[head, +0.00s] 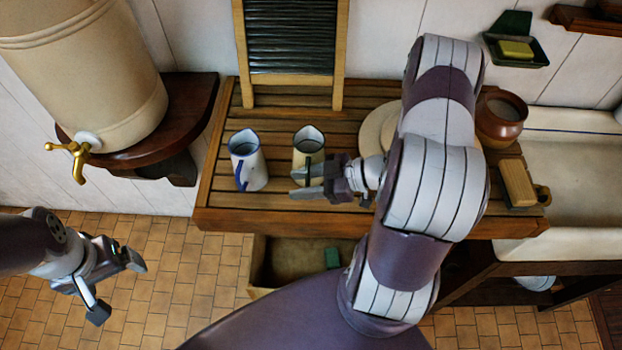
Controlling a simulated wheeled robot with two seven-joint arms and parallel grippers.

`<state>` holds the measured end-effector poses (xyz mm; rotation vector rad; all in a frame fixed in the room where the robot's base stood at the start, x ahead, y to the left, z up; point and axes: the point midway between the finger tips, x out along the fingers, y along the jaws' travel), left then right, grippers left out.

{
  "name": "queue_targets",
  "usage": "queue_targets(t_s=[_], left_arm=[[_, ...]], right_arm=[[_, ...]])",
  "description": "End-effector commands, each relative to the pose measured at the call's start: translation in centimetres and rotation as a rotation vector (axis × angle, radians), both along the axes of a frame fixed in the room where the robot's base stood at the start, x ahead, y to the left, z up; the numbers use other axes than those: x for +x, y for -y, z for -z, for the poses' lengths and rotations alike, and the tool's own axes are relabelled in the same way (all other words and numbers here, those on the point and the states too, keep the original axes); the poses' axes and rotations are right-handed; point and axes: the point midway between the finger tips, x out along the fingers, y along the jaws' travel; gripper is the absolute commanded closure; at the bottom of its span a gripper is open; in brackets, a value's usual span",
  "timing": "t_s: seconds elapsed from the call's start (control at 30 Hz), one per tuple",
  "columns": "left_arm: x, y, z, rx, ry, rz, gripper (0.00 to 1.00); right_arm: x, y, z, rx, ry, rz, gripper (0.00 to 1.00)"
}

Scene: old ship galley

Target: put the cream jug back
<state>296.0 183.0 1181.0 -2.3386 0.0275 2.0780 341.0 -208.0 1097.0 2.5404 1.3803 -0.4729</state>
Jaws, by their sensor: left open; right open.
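The cream jug (306,159) stands upright on the slatted wooden draining board (222,217), right of a white jug with blue markings (248,166). My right gripper (298,183) is open at the cream jug, with its fingers pointing left and overlapping the jug's lower part in the picture. I cannot tell whether the fingers touch the jug or are around it. The fingers hide part of its lower body. My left gripper (117,288) is open and empty, low at the left above the tiled floor.
A washboard (290,40) leans behind the jugs. Plates (374,128) and a brown pot (501,118) stand to the right, partly behind my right arm. A wooden brush or block (517,183) lies near the sink (580,170). A large tapped barrel (95,75) sits on a shelf at left.

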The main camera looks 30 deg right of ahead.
Motion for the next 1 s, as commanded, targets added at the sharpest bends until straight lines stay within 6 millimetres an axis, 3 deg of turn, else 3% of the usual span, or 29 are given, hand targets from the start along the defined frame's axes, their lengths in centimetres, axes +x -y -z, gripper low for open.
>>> queue_targets(t_s=[0.6,1.0], left_arm=[[0.0,0.0,2.7,0.0,0.0,0.0,0.1],[0.0,0.0,2.8,0.0,0.0,0.0,0.1]], right_arm=[[-5.6,8.6,-4.0,-0.001,0.002,0.003,0.59],[-5.9,9.2,-4.4,-0.004,0.0,0.003,0.59]])
